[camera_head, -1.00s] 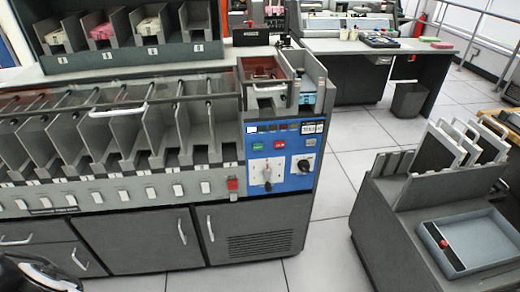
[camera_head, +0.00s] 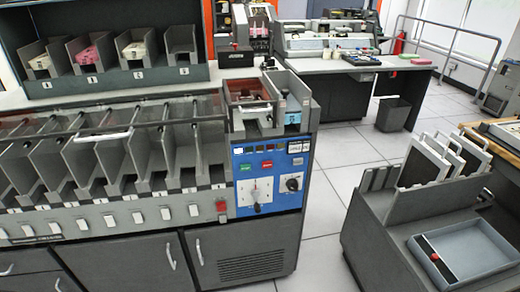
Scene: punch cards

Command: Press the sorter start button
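The card sorter's blue control panel (camera_head: 270,205) faces me at the right end of the long grey sorter (camera_head: 110,215). A small green button (camera_head: 246,168) sits at the panel's upper left, with a red button (camera_head: 267,164) to its right. I take the green one to be the start button, but its label is too small to read. A white dial plate (camera_head: 255,192) with a knob is below them, and a black knob (camera_head: 292,184) is to the right. My gripper is not in view.
A larger red button (camera_head: 221,206) is left of the panel. A grey cart (camera_head: 400,225) with a blue-grey tray (camera_head: 465,246) stands at the right. Light floor (camera_head: 325,225) is clear between sorter and cart. A desk (camera_head: 345,63) stands behind.

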